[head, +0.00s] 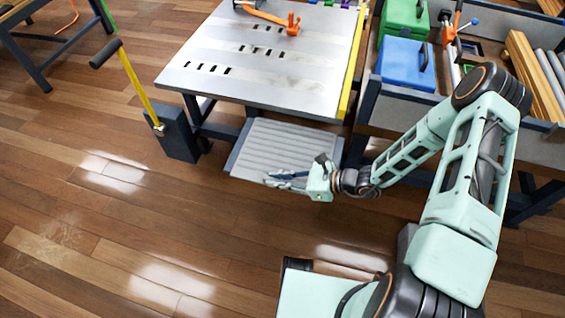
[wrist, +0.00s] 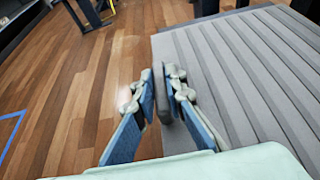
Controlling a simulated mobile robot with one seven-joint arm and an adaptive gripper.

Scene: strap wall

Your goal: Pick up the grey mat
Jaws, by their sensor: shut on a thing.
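The grey mat (head: 288,146) is a flat ribbed panel low down at the front edge of the metal-topped table. In the wrist view the mat (wrist: 245,70) fills the right side, with its ribs running away from me. My gripper (head: 274,180) is at the mat's near edge in the head view. In the wrist view my gripper (wrist: 163,90) has its two blue-padded fingers on either side of the mat's grey edge, shut on it. I cannot tell whether the mat is lifted off what is under it.
The metal-topped table (head: 270,55) stands behind the mat, with an orange clamp (head: 272,18) on top. A bench with a blue case (head: 403,75) and green case (head: 403,22) is at right. The wooden floor (head: 120,215) at left is clear.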

